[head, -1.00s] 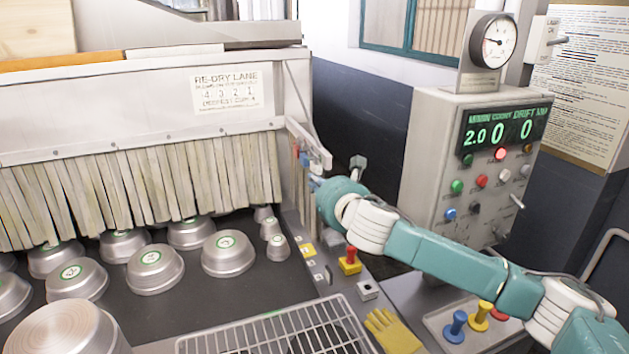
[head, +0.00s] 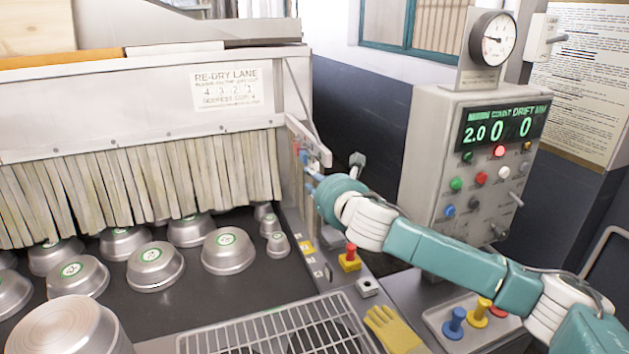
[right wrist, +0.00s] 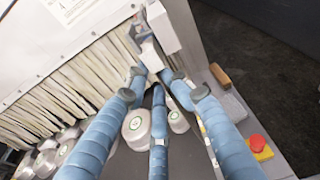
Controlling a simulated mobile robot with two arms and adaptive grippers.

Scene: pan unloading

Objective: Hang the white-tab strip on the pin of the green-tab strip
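My right gripper (head: 311,180) reaches to the inner end of the lane's right side wall, at small tabs that hang there. A red tab (head: 297,149) and a blue tab (head: 304,158) show there; the pins and any green tab are too small to tell. In the right wrist view, the blue fingers of my right gripper (right wrist: 153,76) are spread, with the far tips on both sides of a small white piece (right wrist: 151,55). This may be the white-tab strip; I cannot tell whether the tips touch it. My left gripper is out of view.
A strip curtain (head: 140,182) hangs left of the gripper, with several metal pans (head: 228,250) below it. A red button on a yellow base (head: 349,260), a wire rack (head: 262,332) and a yellow glove (head: 392,330) lie nearer. A control box (head: 470,180) stands at right.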

